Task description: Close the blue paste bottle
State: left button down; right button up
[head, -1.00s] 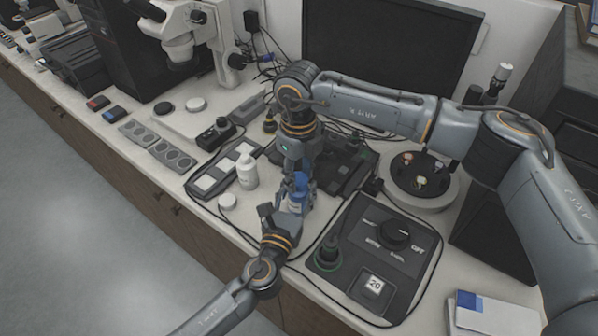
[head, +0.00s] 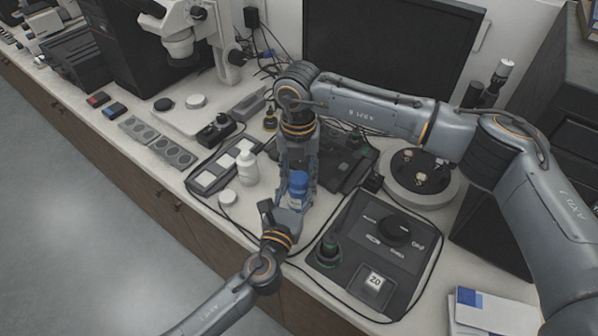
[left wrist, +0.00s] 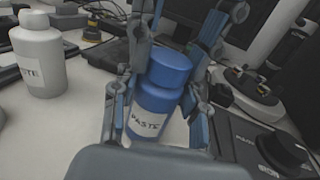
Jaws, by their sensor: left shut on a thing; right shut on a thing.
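The blue paste bottle (left wrist: 155,112) stands upright in the left wrist view, with a white PASTE label and a blue cap (left wrist: 171,68) at its top. The cap appears seated on the bottle; whether it is fully tight cannot be told. My left gripper (head: 291,216) is shut on the bottle body from the front. My right gripper (head: 298,176) reaches down from above, its fingers on both sides of the cap, shut on it. In the head view the blue bottle (head: 297,197) is partly hidden by the grippers.
A white paste bottle (head: 247,168) stands left of the grippers, with a round white lid (head: 228,197) near it. A control box with a dial (head: 394,232) lies to the right. A round tray (head: 421,190) sits behind it. Cables cross the bench.

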jog(key=m, duration=0.4)
jog(key=shift+a, duration=0.1)
jog(key=m, duration=0.6)
jog(key=shift+w, duration=0.1)
jog(key=m, duration=0.4)
jog(key=shift+m, duration=0.3)
jog(key=m, duration=0.5)
jog(key=shift+w, duration=0.1)
jog(key=o, duration=0.7)
jog(key=shift+o, duration=0.2)
